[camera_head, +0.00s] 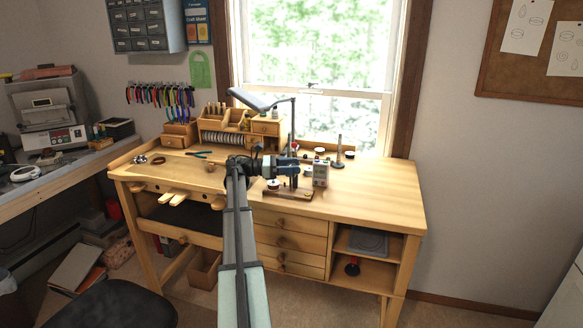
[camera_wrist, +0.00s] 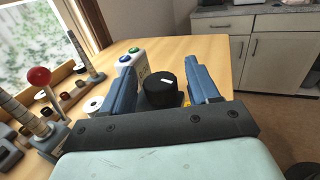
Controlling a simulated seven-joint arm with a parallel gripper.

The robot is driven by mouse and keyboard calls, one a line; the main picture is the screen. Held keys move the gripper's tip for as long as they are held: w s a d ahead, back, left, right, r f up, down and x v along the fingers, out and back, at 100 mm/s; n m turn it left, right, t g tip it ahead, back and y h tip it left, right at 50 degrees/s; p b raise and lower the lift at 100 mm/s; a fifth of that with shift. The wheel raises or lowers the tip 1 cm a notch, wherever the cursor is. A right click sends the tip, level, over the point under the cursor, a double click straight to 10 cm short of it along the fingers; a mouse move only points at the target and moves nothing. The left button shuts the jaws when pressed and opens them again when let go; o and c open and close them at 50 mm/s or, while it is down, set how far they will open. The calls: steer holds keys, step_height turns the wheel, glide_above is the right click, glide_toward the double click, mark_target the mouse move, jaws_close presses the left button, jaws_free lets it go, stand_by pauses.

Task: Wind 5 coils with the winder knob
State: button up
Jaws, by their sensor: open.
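A black round knob (camera_wrist: 161,92) with a small white mark on top shows in the wrist view, and I take it for the winder knob. My gripper (camera_wrist: 162,68) has its two blue fingers open, one on each side of the knob. Whether a finger touches the knob cannot be told. In the head view my gripper (camera_head: 288,166) is over the winder's wooden base (camera_head: 298,195) on the bench. My arm and gripper hide much of the winder there. A red ball (camera_wrist: 38,77) on a stem stands at the left of the wrist view.
A white box with green and blue buttons (camera_wrist: 136,56) stands close behind the left finger; it also shows in the head view (camera_head: 320,173). A lamp (camera_head: 262,101) leans over the bench (camera_head: 375,195). Spools and posts stand near the window. The bench's right end is clear.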

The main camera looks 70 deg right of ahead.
steer(key=v, duration=1.3)
steer(key=shift+w+a, duration=0.2)
steer(key=shift+w, duration=0.2)
steer(key=s+a+n+t+h, duration=0.1)
steer(key=s+a+h, duration=0.1)
steer(key=s+a, duration=0.75)
steer(key=w+d+n+t+h, duration=0.3)
steer(key=d+n+t+h, duration=0.2)
steer(key=n+t+h, duration=0.15)
steer(key=shift+g, duration=0.25)
steer(key=x, duration=1.3)
steer(key=shift+s+d+r, duration=0.15)
steer(key=shift+s+d, duration=0.05)
steer(key=shift+s, duration=0.05)
steer(key=shift+m, duration=0.25)
steer(key=c, duration=1)
